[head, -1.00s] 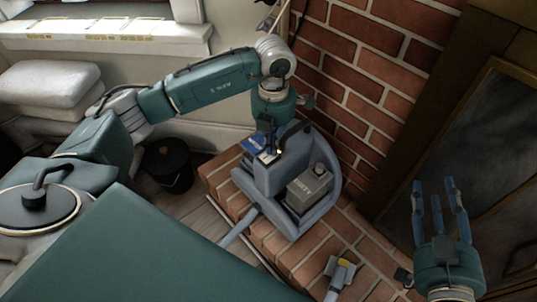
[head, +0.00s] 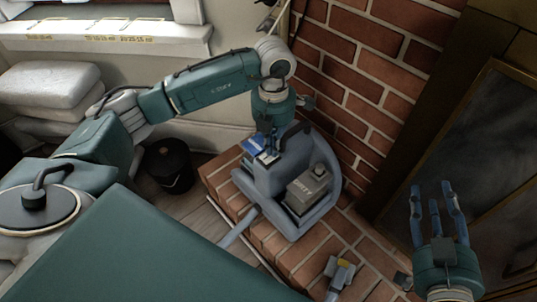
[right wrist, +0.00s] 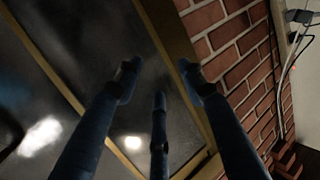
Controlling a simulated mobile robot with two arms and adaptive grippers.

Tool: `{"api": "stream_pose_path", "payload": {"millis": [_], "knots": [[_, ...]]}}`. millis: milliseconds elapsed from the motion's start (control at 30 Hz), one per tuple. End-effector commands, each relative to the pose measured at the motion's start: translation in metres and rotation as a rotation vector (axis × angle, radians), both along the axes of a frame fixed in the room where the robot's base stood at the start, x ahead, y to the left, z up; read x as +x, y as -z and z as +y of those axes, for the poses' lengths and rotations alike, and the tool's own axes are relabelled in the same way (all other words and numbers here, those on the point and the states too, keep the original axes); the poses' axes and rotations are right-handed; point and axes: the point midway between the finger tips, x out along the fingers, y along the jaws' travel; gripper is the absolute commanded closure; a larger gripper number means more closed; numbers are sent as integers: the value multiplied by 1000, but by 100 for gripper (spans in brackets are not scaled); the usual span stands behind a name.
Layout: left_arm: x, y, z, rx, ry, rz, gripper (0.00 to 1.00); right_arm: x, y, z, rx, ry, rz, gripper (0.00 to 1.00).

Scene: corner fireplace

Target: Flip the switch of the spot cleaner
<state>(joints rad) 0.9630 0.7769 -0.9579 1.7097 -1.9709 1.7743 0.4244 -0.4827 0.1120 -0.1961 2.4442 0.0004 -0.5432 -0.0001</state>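The spot cleaner (head: 265,183), a blue-grey machine with a dark carry handle and a light grey tank, stands upright on the brick hearth. My left gripper (head: 267,143) points down at the back left of its top, beside the handle. Its fingers are small and partly hidden; I cannot tell whether they touch the machine or how far they are open. The switch cannot be made out. My right gripper (head: 434,193) is off to the right with its fingers spread and empty; the right wrist view shows its spread fingertips (right wrist: 150,85) too.
The brick hearth (head: 225,187) carries the cleaner, whose nozzle (head: 340,272) lies at the front. A brick wall (head: 345,75) rises close behind. A framed dark fireplace panel (head: 480,150) is at the right. A black bucket (head: 168,165) stands on the floor left of the hearth.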

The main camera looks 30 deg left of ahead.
Motion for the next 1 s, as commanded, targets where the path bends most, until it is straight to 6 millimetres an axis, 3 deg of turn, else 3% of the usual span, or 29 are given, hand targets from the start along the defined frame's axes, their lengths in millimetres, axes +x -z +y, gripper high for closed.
{"api": "stream_pose_path", "payload": {"millis": [1000], "knots": [[1,-21,0,0,0,-3,100,-34,70,-19,-80,24,330,60]]}}
